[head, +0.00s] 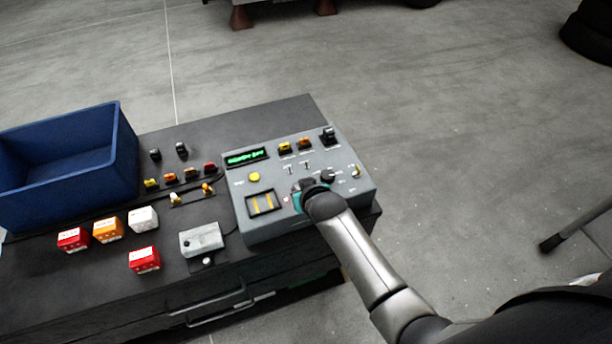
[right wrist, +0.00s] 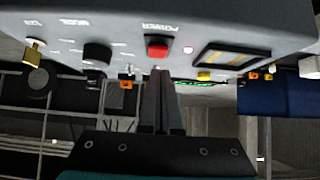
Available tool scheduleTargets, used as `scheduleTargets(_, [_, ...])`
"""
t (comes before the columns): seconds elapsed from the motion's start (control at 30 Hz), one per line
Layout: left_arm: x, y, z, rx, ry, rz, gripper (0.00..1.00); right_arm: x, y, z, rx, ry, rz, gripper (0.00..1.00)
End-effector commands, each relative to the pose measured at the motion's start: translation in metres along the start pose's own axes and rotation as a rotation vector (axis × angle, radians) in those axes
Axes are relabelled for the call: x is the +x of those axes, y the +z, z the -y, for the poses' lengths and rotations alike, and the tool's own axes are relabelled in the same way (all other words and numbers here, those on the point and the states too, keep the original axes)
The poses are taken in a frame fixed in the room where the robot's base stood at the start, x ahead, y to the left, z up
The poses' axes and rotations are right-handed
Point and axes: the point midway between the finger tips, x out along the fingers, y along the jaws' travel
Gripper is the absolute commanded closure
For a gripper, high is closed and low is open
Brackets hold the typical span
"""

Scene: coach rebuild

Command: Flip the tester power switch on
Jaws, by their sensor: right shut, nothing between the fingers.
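The tester is a grey sloped box (head: 300,222) on the dark cabinet top, with a lit green display (head: 246,158). My right gripper (head: 301,190) is over the tester's lower panel and covers part of it. In the right wrist view, where the panel appears upside down, the red power switch (right wrist: 158,47) sits beside the word POWER. The shut, empty fingers of my right gripper (right wrist: 160,75) point at the switch, with their tips just short of it in the picture. I cannot tell whether they touch it. My left gripper is not in view.
A blue bin (head: 70,170) stands at the left of the cabinet top (head: 270,112). Red, orange and white blocks, small fuses and a grey box (head: 201,239) lie left of the tester. A yellow button (head: 254,177), knobs and a key switch (right wrist: 33,50) are on the panel.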

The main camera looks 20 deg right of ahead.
Motion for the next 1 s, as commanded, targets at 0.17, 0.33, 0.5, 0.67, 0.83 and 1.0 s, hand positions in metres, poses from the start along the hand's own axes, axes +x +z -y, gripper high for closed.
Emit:
scheduleTargets(0.17, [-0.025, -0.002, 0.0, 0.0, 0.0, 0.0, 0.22, -0.014, -0.025, -0.003, 0.0, 0.0, -0.007, 1.0])
scheduleTargets(0.33, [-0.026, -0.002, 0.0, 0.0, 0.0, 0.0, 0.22, -0.034, -0.026, -0.003, 0.0, 0.0, -0.01, 1.0])
scheduleTargets(0.5, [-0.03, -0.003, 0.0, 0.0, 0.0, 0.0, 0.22, -0.057, -0.031, -0.003, 0.001, 0.0, -0.011, 1.0])
scheduleTargets(0.67, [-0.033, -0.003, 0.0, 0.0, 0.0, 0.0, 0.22, -0.078, -0.036, -0.003, 0.001, 0.0, -0.011, 1.0])
scheduleTargets(0.83, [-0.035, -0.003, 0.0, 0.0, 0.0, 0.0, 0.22, -0.096, -0.039, -0.003, 0.0, -0.001, -0.011, 1.0])
scheduleTargets(1.0, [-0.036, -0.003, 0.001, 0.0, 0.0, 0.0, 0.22, -0.106, -0.041, -0.003, 0.0, 0.0, -0.011, 1.0])
